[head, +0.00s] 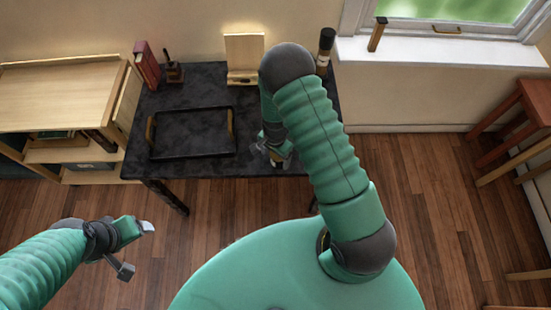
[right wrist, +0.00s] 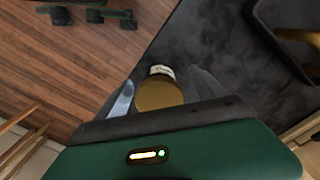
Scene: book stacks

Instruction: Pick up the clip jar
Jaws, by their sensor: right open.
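The clip jar (right wrist: 158,94), amber with a pale label band, shows in the right wrist view near the table's edge. My right gripper (right wrist: 162,98) is open, with one finger on either side of the jar; I cannot tell whether they touch it. In the head view my right gripper (head: 276,157) is at the front right part of the dark table, and the jar there is mostly hidden by it and the arm. My left gripper (head: 147,227) is low at the left, away from the table; its opening is unclear.
A black tray (head: 190,155) with two handles lies on the dark table (head: 215,76), left of my right gripper. A red book (head: 147,64), a small dark stand (head: 174,72), a wooden holder (head: 244,78) and a dark bottle (head: 325,45) stand along the back.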

